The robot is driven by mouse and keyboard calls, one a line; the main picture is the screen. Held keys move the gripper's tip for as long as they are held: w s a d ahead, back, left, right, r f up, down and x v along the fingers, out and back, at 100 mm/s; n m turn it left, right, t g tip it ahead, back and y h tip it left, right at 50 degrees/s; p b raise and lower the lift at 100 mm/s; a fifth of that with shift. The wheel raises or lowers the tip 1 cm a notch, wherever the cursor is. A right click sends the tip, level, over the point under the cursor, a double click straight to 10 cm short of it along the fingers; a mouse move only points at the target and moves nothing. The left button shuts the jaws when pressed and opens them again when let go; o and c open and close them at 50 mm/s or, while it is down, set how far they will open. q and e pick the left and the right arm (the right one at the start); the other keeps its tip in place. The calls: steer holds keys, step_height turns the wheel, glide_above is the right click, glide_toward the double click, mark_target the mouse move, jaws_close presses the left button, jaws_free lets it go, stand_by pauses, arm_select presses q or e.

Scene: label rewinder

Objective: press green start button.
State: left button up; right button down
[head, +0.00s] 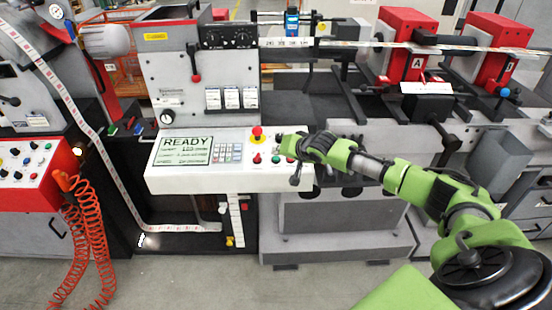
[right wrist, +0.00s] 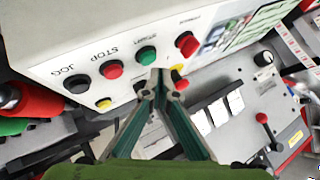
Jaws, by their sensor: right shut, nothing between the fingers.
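The green start button (right wrist: 146,55) shows in the right wrist view on the white control panel (right wrist: 70,35), between the red STOP button (right wrist: 111,69) and a larger red button (right wrist: 187,43). My right gripper (right wrist: 159,78) is shut and empty. Its fingertips are close to the green button, a little below and right of it in that view; I cannot tell whether they touch. In the head view my right gripper (head: 285,142) is over the right end of the panel and hides part of the buttons there. My left gripper is not in view.
The panel's screen (head: 185,150) reads READY. A red mushroom knob (head: 257,133) stands left of my right gripper. The black JOG button (right wrist: 77,84) is beside STOP. Red machine units (head: 405,45) stand behind on the right.

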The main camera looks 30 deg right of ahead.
steer(key=shift+f, duration=0.1)
stand_by(0.3)
steer(key=shift+w+f, duration=0.1)
steer(key=shift+f, duration=0.2)
steer(key=shift+f, duration=0.55)
stand_by(0.8)
steer(key=shift+r, duration=0.1)
steer(key=shift+r+p, duration=0.8)
steer(key=shift+p, duration=0.1)
steer(key=shift+r, duration=0.1)
steer(key=r+p, duration=0.1)
steer(key=p, duration=0.1)
steer(key=r+p, duration=0.1)
steer(key=r, duration=0.1)
steer(key=s+r+p, duration=0.1)
steer(key=p, duration=0.1)
steer(key=shift+a+r+p, duration=0.2)
steer(key=shift+r+p, duration=0.1)
steer(key=shift+r, duration=0.1)
steer(key=shift+w, duration=0.1)
